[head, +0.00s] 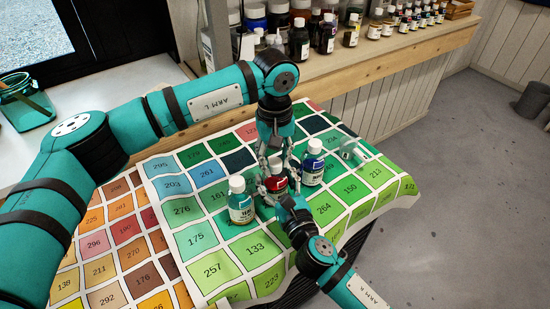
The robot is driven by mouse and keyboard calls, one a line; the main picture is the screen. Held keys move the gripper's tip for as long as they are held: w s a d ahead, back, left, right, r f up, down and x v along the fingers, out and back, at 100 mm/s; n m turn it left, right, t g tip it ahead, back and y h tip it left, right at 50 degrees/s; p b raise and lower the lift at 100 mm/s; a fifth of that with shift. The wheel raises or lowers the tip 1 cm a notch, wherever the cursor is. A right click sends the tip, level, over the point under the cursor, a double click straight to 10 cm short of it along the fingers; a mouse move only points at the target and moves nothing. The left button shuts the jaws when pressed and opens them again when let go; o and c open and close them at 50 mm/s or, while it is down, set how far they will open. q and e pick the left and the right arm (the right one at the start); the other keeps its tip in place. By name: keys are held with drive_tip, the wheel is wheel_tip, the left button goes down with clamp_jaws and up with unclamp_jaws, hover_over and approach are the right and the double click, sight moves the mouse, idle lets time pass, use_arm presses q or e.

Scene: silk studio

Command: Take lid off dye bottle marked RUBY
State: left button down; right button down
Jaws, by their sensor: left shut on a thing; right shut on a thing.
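A small bottle of red dye (278,181) with a white lid (275,163) stands on the numbered colour chart, between two other bottles. Its label is mostly hidden and I cannot read RUBY on it. My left gripper (276,160) points down from above and is shut on the white lid. My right gripper (270,186) reaches in from the lower right and is shut on the red bottle's body. The lid appears to be at the bottle's neck; the fingers hide whether there is a gap.
A teal-green bottle (241,206) stands close on the left, a blue bottle (313,168) close on the right. A clear glass item (351,152) lies beyond the blue one. A wooden shelf (370,52) with many bottles runs behind. The chart's front (215,268) is bare.

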use_arm(q)
drive_tip(key=n, duration=1.6)
drive_tip(key=shift+n, duration=0.3)
drive_tip(key=n, duration=0.4)
drive_tip(key=shift+n, duration=0.4)
drive_tip(key=n, duration=0.4)
drive_tip(key=shift+r+n, duration=0.1)
drive_tip(key=shift+n, duration=0.2)
drive_tip(key=n, duration=1.1)
drive_tip(key=shift+n, duration=0.4)
drive_tip(key=n, duration=0.6)
